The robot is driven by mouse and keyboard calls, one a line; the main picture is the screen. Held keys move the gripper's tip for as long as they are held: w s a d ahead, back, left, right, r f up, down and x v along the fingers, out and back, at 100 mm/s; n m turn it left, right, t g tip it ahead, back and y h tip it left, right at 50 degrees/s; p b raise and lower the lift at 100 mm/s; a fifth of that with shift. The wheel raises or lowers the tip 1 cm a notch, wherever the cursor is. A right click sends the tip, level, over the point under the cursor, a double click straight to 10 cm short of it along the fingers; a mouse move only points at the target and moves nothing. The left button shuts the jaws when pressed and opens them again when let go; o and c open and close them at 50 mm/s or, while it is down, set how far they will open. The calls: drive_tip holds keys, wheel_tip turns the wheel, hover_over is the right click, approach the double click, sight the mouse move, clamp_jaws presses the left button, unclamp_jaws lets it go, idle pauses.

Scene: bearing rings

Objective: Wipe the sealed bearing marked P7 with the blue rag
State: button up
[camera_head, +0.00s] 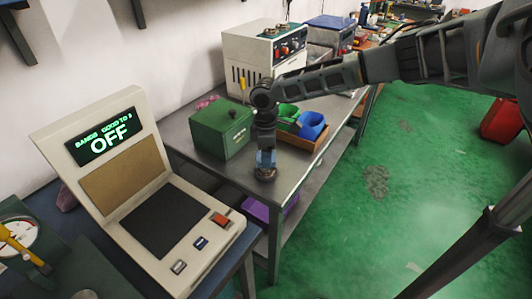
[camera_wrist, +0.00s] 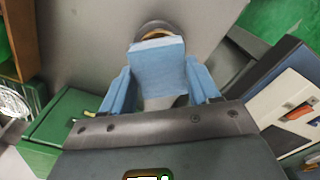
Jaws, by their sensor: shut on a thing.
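My gripper (camera_head: 266,154) points down over the near end of the grey metal table. It is shut on the blue rag (camera_wrist: 158,66), a folded light-blue cloth between its two blue fingers in the wrist view. Right below is a round dark bearing (camera_head: 266,174) on the table top. In the wrist view the bearing (camera_wrist: 154,27) shows a dark rim and a tan inner band, and the rag covers much of it. The rag seems to be at the bearing, but I cannot tell whether it touches. No P7 mark is legible.
A green lidded box (camera_head: 222,130) stands left of my gripper. A wooden tray (camera_head: 317,147) with green and blue bins stands behind it to the right. A beige console (camera_head: 120,180) reading "OFF" is at the near left. A purple bin (camera_head: 257,209) sits below the table top.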

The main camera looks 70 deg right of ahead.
drive_tip(key=shift+f+b, duration=0.45)
drive_tip(key=shift+f, duration=1)
idle(1.2)
drive_tip(key=shift+a, duration=0.15)
drive_tip(key=shift+a+r+p, duration=0.1)
drive_tip(key=shift+a+p, duration=0.35)
drive_tip(key=shift+a, duration=0.15)
drive_tip(key=shift+d, duration=0.1)
drive_tip(key=shift+s+d, duration=0.2)
drive_tip(key=shift+d, duration=0.55)
drive_tip(key=shift+s+d, duration=0.2)
drive_tip(key=shift+d, duration=0.5)
drive_tip(key=shift+w+a, duration=0.1)
drive_tip(key=shift+a, duration=0.1)
drive_tip(key=shift+w+a+f, duration=0.1)
drive_tip(key=shift+w+a, duration=0.2)
drive_tip(key=shift+a, duration=0.4)
drive_tip(key=shift+w+a+f, duration=0.1)
drive_tip(key=shift+w+a, duration=0.2)
drive_tip(key=shift+a, duration=0.35)
